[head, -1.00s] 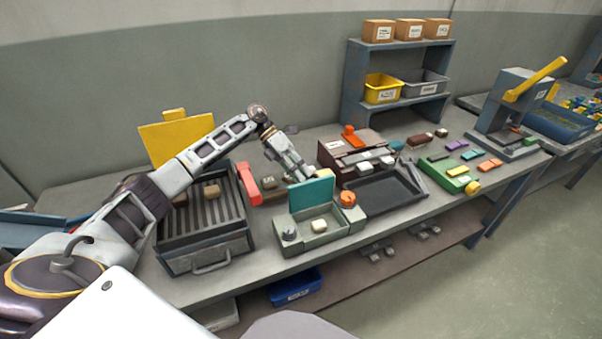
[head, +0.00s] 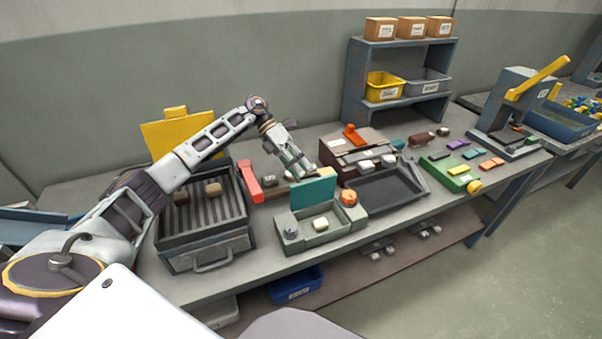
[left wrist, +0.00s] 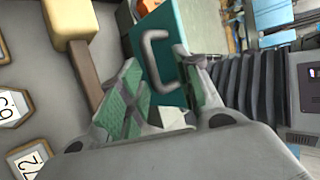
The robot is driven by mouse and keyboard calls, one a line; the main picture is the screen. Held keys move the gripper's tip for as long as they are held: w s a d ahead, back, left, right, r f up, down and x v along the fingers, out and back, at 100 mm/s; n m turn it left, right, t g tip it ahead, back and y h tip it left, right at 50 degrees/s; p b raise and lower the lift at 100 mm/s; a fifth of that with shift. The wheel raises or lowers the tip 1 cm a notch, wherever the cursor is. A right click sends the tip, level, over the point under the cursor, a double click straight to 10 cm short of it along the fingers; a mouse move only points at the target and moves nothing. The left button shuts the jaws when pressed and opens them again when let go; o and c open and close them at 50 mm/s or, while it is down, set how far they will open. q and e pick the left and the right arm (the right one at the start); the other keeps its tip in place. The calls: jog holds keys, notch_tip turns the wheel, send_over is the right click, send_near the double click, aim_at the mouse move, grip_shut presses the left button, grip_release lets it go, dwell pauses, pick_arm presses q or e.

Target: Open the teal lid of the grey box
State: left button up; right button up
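The grey box (head: 322,238) stands near the table's front edge with a pale block (head: 320,223) inside. Its teal lid (head: 313,191) stands upright at the back, so the box is open. In the left wrist view the lid (left wrist: 168,88) shows its grey handle (left wrist: 155,52) just beyond the fingers. My left gripper (head: 302,171) is behind the lid in the head view. In the left wrist view its green-padded fingers (left wrist: 165,90) are spread apart; I see no grip on the handle. A small pale piece between the fingers is unclear. My right gripper is not in view.
A ribbed grill box (head: 205,250) with a raised yellow lid (head: 183,135) stands left. A dark tray (head: 388,190) is close on the right. An orange knob (head: 349,197) sits beside the teal lid.

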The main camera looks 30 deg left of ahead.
pick_arm(q)
notch_tip(320, 180, up, 8)
jog(key=shift+w+d+f, duration=0.25)
jog(key=shift+w+d, duration=0.05)
jog(key=shift+d, duration=0.1)
dwell(0.6)
